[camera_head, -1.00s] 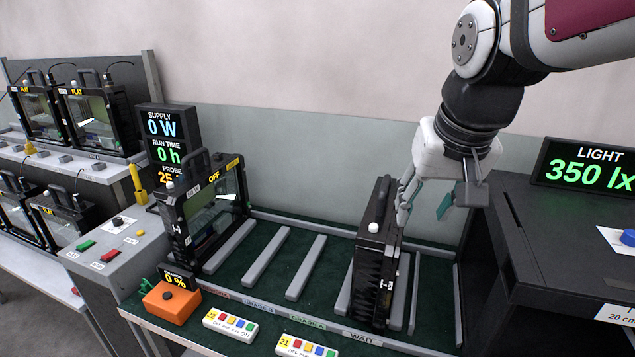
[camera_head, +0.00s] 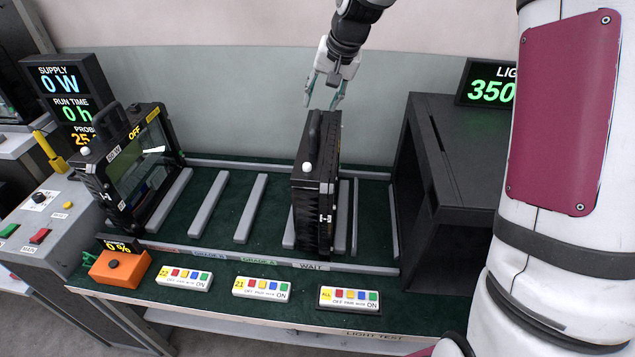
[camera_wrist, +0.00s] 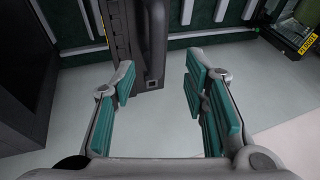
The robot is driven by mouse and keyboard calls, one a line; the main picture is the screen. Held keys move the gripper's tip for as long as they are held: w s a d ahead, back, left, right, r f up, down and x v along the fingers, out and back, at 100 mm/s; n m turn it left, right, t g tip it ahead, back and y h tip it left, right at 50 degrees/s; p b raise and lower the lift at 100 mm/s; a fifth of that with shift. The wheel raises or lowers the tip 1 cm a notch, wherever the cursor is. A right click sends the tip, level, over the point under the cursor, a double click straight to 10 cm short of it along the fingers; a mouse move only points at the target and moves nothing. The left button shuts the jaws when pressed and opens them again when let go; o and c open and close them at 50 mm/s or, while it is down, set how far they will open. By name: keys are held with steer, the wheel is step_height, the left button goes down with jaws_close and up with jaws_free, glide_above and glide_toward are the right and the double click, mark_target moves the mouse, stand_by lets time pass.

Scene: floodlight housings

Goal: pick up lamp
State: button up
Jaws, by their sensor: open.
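A black finned lamp (camera_head: 318,190) stands upright in the rack section marked WAIT, its handle (camera_head: 315,130) on top. My gripper (camera_head: 324,100) is open and empty, above and behind this lamp in the head view, apart from it. A second lamp (camera_head: 130,170), with a glass front and a yellow OFF label, stands at the left end of the rack.
Grey slats divide the green rack floor, with empty slots (camera_head: 215,215) between the two lamps. A black open box (camera_head: 440,180) stands close on the right. Button strips (camera_head: 262,289) and an orange block (camera_head: 120,267) line the front edge. A display post (camera_head: 65,95) stands at left.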

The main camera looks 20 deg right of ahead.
mark_target(316, 118)
steer(key=x, duration=0.3)
steer(key=shift+f, duration=0.1)
steer(key=shift+p+x, duration=0.7)
steer(key=shift+x, duration=2)
steer(key=shift+d+f, duration=0.1)
steer(key=shift+f, duration=0.2)
jaws_close()
steer(key=shift+w+r, duration=0.1)
steer(key=shift+r, duration=0.15)
